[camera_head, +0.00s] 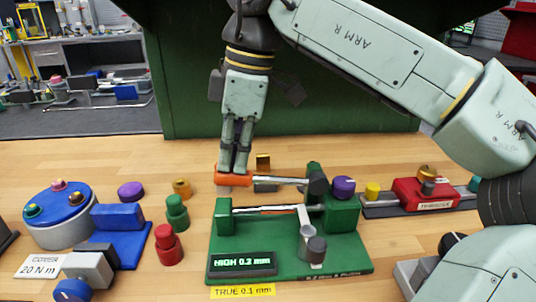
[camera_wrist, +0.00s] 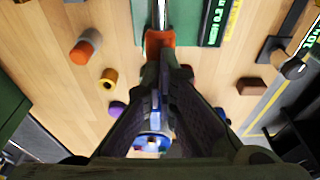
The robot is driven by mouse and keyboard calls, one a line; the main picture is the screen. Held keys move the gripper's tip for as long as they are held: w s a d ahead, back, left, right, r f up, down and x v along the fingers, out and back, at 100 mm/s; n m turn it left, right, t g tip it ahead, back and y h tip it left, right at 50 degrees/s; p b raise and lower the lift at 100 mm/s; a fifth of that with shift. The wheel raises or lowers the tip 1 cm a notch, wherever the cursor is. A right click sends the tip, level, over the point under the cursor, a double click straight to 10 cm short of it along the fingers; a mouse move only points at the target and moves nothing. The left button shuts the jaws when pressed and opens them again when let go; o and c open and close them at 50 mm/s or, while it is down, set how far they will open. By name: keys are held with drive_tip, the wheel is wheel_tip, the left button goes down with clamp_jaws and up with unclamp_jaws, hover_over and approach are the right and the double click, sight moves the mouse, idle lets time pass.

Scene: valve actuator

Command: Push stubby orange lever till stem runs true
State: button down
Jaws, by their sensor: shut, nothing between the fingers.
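The stubby orange lever (camera_head: 233,180) is on the end of a metal bar hinged at a dark block (camera_head: 316,182) on the green fixture (camera_head: 225,235). The metal stem (camera_head: 265,210) lies across the fixture, below the lever in the picture. The display (camera_head: 243,264) reads "HIGH 0.2 mm"; a yellow label (camera_head: 243,291) reads "TRUE 0.1 mm". My gripper (camera_head: 234,168) points down, shut and empty, with its tips at the top of the lever; contact is unclear. In the wrist view the orange lever (camera_wrist: 158,40) sits just beyond my fingertips (camera_wrist: 157,68).
A purple knob (camera_head: 343,188) and a red block (camera_head: 422,194) on a rail stand to the right. Green (camera_head: 177,213) and red (camera_head: 168,245) knobs and a blue round fixture (camera_head: 58,218) stand to the left.

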drive_tip(key=shift+f, duration=0.25)
idle(0.4)
drive_tip(key=shift+a+f+b, duration=0.15)
drive_tip(key=shift+f+b, duration=0.4)
drive_tip(key=shift+f, duration=0.55)
idle(0.3)
drive_tip(key=shift+r, duration=0.2)
drive_tip(key=shift+d+p+v, duration=0.15)
drive_tip(key=shift+p+v, duration=1.85)
drive_tip(key=shift+v, duration=0.4)
drive_tip(key=shift+d+p+v, duration=0.2)
drive_tip(key=shift+p+v, duration=1.8)
drive_tip(key=shift+v, duration=0.45)
